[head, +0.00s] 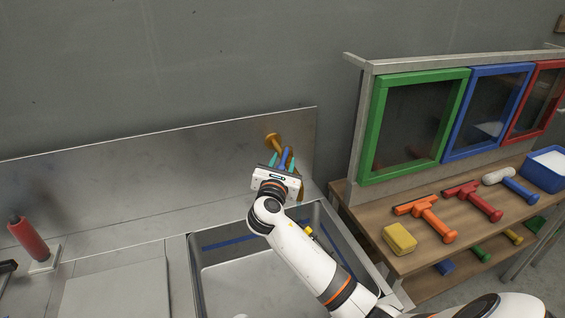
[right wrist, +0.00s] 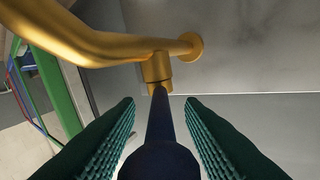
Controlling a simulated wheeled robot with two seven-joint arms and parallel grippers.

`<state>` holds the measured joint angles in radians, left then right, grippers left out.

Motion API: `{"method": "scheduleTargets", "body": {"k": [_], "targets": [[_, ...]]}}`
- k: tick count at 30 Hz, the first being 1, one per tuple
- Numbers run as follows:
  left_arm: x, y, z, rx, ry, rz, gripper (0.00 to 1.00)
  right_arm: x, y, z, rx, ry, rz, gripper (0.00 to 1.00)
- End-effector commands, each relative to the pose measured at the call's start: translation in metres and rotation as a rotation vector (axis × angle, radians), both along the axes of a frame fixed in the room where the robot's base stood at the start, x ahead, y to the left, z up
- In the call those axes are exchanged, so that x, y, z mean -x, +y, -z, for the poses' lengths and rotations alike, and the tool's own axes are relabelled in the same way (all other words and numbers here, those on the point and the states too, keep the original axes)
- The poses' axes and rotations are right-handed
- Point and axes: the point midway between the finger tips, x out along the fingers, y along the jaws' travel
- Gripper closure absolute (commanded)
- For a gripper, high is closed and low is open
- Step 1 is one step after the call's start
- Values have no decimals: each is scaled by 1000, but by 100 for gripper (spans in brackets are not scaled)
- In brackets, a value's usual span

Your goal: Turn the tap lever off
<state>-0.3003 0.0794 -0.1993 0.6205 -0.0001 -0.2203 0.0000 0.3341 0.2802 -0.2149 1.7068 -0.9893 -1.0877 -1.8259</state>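The brass tap (head: 272,139) is on the metal back panel above the sink, partly hidden by my right gripper. In the right wrist view its brass pipe (right wrist: 95,45) runs across the top left from a round wall flange. The tap lever (right wrist: 160,125) is dark blue and extends from a brass collar toward the wrist camera. My right gripper (head: 282,161) is at the tap. Its teal ribbed fingers (right wrist: 160,103) are open on both sides of the lever, with visible gaps; I cannot see firm contact. My left gripper is not in view.
The grey sink basin (head: 194,275) lies below my right arm. A red cylinder (head: 31,241) stands on the counter at left. A wooden bench (head: 360,205) at right holds a yellow sponge (head: 399,239), squeegee-like tools and a blue bin (head: 545,172), below green, blue and red framed panes.

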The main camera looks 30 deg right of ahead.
Motion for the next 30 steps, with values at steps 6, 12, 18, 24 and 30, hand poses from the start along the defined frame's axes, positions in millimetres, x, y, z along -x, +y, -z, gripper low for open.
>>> {"method": "scheduleTargets", "body": {"k": [6,12,18,24,30], "targets": [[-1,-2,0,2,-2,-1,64,0,0,0,0,0,0,78],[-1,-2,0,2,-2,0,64,0,0,0,0,0,0,100],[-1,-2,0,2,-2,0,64,0,1,0,-1,-1,6,100],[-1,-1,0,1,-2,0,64,-3,4,0,-3,-2,60,100],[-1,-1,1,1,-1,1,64,-10,12,0,-4,0,183,100]]}}
